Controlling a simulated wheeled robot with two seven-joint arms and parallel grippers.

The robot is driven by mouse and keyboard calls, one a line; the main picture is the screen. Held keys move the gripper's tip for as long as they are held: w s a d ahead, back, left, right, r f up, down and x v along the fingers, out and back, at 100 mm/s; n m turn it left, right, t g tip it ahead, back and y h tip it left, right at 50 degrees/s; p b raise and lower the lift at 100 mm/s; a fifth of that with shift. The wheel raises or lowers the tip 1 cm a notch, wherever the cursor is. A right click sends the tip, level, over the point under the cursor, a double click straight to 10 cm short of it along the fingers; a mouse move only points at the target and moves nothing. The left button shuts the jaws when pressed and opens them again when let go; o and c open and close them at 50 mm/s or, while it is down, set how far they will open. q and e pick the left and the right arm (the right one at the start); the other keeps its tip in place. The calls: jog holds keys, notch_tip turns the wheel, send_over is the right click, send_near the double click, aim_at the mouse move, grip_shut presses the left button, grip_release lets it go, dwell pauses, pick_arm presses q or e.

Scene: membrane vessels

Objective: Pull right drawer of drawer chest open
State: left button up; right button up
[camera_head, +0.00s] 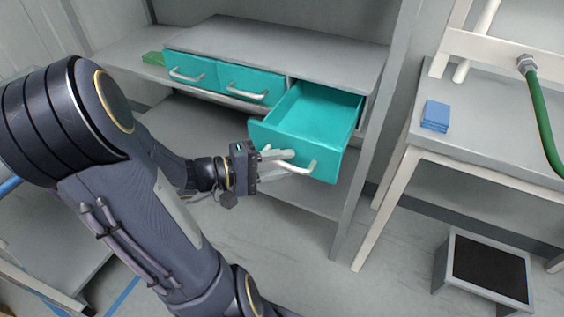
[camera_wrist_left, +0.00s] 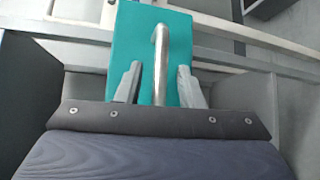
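The drawer chest (camera_head: 290,52) has teal drawers in a row under a grey top. Its right drawer (camera_head: 315,115) is pulled well out, and its inside looks empty. The drawer's bar handle (camera_head: 312,168) is on the front panel. My left gripper (camera_head: 297,163) is at this handle. In the left wrist view the silver handle (camera_wrist_left: 160,65) runs between the two fingers of my left gripper (camera_wrist_left: 158,85), with a gap on each side; the teal drawer front (camera_wrist_left: 130,38) is behind it. The left drawer (camera_head: 190,73) and middle drawer (camera_head: 250,83) are closed. My right gripper is out of view.
A grey shelf lies below the chest, and a pale upright post (camera_head: 375,130) stands right of the open drawer. A side table (camera_head: 480,140) holds a blue stack (camera_head: 435,115) and a green hose (camera_head: 542,120).

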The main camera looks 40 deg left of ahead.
pick_arm(q)
jog(key=v, duration=0.7)
jog(key=shift+s+a, duration=0.1)
jog(key=s+d+f+m+g+y, duration=0.1)
jog(key=s+d+m+g, duration=0.1)
jog(key=d+m+g, duration=0.4)
jog(key=s+d+f+m+g, duration=0.2)
jog(key=s+d+m+g, duration=0.15)
jog(key=d, duration=0.45)
notch_tip(320, 180, up, 17)
jog(key=w+m+t+y+p, duration=0.1)
jog(key=m+y+p, duration=0.1)
jog(key=p, duration=1.4)
jog(key=shift+w+y, duration=0.25)
jog(key=shift+y, duration=0.65)
jog(key=shift+a, duration=0.15)
